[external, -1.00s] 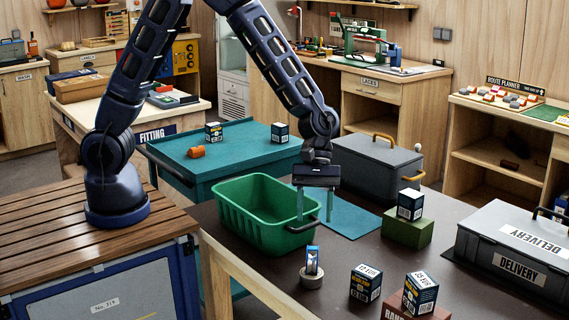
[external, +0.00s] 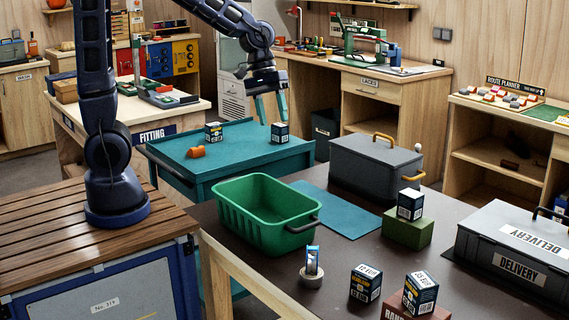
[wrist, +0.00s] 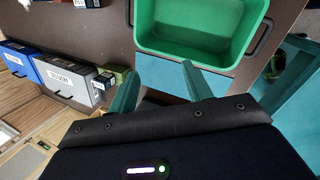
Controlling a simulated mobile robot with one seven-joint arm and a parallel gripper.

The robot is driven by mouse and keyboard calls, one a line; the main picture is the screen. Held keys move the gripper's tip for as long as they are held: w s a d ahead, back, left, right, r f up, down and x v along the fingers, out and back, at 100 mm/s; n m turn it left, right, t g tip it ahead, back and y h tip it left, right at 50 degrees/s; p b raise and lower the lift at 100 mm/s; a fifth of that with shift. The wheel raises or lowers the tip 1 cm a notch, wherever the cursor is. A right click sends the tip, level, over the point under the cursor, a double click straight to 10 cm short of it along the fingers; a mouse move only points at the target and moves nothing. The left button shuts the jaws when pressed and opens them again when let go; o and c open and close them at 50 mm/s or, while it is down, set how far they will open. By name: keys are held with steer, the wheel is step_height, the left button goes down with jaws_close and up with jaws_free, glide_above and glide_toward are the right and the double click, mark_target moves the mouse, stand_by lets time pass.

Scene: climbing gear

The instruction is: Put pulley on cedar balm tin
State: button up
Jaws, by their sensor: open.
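A small blue and silver upright piece, which looks like the pulley (external: 312,259), stands on a low round grey tin (external: 311,280) at the front of the dark table. I take the grey tin to be the cedar balm tin; its label is not readable. My gripper (external: 273,108) is open and empty, raised near the far right end of the teal bench, well behind and above the tin. In the wrist view my gripper (wrist: 160,72) shows two spread teal fingers with nothing between them. Neither the pulley nor the tin can be made out there.
A green tub (external: 263,238) stands left of a blue mat (external: 340,212). A dark grey toolbox (external: 372,168), a green block (external: 407,231) bearing a small box, and a delivery case (external: 520,250) stand behind and right. Small boxes stand at the front. The teal bench (external: 225,172) holds an orange cylinder (external: 196,151).

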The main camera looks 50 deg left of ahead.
steer(key=s+a+r+m+t+y, duration=0.1)
steer(key=s+a+r, duration=0.2)
steer(key=a, duration=0.6)
steer(key=s+a+r+m+t+y, duration=0.1)
steer(key=s+a+r+t, duration=0.1)
steer(key=s+a, duration=0.3)
steer(key=s+a+r+m+t+y, duration=0.1)
steer(key=s+a, duration=0.4)
steer(key=a, duration=0.9)
step_height(320, 180, up, 3)
steer(key=shift+f+m+t+y, duration=0.2)
steer(key=shift+m+t+y, duration=0.2)
steer(key=shift+m+y, duration=0.15)
